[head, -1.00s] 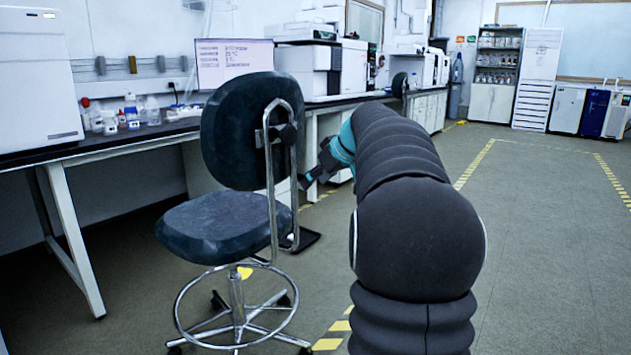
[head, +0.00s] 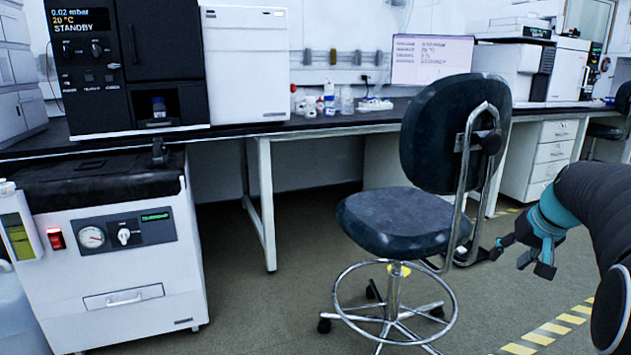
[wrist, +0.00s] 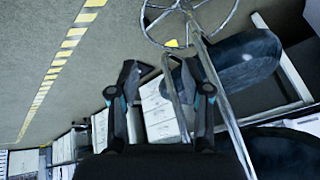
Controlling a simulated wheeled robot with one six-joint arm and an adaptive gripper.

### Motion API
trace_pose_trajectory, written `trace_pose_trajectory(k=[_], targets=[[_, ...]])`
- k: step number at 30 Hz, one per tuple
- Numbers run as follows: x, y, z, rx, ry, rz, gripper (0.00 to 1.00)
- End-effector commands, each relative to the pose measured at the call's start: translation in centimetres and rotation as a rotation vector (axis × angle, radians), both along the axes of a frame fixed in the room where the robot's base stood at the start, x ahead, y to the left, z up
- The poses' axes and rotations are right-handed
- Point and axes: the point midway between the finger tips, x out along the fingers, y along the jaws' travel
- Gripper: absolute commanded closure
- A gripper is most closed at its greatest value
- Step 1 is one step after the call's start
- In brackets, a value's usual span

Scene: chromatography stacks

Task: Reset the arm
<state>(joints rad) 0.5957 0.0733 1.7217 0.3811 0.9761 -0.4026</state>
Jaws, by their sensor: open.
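My arm (head: 597,215), black with a teal band, reaches in from the right edge of the head view. My gripper (head: 522,257) is open and points left toward the back frame of a dark blue lab chair (head: 405,222). In the wrist view my gripper (wrist: 157,78) shows two parted dark fingers with nothing held between them. The chair's chrome back tube (wrist: 222,100) runs close by the right finger. I cannot tell whether they touch.
A long dark bench (head: 345,121) runs along the wall with instruments and a monitor (head: 432,60). A white pump cabinet (head: 112,262) stands at the left.

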Motion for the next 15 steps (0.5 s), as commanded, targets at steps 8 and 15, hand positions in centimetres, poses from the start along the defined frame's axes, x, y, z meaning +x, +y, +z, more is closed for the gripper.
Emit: trace_pose_trajectory(k=[8, 15], targets=[[-9.2, 9.8, -0.5, -0.03, 0.126, -0.047, 0.52], [-17.1, 16.5, -0.7, -0.106, 0.154, 0.017, 0.52]])
